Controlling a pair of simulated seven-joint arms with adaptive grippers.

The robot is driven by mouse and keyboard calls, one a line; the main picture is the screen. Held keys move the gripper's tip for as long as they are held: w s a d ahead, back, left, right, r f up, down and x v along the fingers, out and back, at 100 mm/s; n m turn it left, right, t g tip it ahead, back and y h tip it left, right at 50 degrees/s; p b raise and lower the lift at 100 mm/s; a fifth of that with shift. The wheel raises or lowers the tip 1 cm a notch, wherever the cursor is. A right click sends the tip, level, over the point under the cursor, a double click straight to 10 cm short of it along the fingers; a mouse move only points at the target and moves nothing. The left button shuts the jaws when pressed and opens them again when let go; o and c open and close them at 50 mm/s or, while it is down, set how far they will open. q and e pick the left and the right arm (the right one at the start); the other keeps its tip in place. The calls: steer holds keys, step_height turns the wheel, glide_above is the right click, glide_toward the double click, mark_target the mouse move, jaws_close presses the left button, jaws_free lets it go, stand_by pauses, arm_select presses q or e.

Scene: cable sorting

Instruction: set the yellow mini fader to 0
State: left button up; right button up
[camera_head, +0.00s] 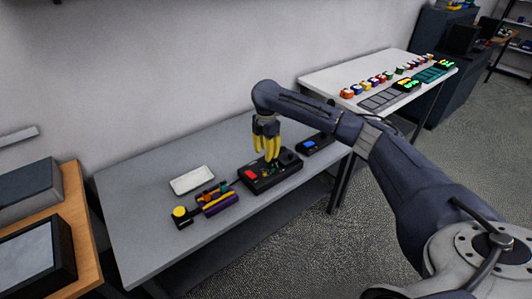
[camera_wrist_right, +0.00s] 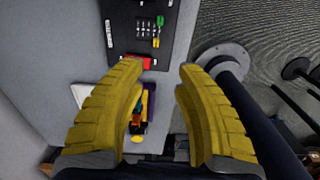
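A black control box (camera_head: 262,182) lies on the grey table, with a red block (camera_head: 250,174) on its top. In the right wrist view the black panel (camera_wrist_right: 124,40) carries the red block (camera_wrist_right: 138,62), a keypad and small green and yellow caps (camera_wrist_right: 157,32). Which cap is the yellow mini fader, and its exact setting, are too small to tell. My right gripper (camera_head: 266,156) points down above the box. Its yellow fingers (camera_wrist_right: 162,68) are spread apart with nothing between the tips. My left gripper is in neither view.
The table's left end is clear. A white table (camera_head: 335,82) stands behind.

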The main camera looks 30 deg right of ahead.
mark_target(259, 171)
steer(key=shift+f, duration=0.1)
steer(key=shift+c, duration=0.4)
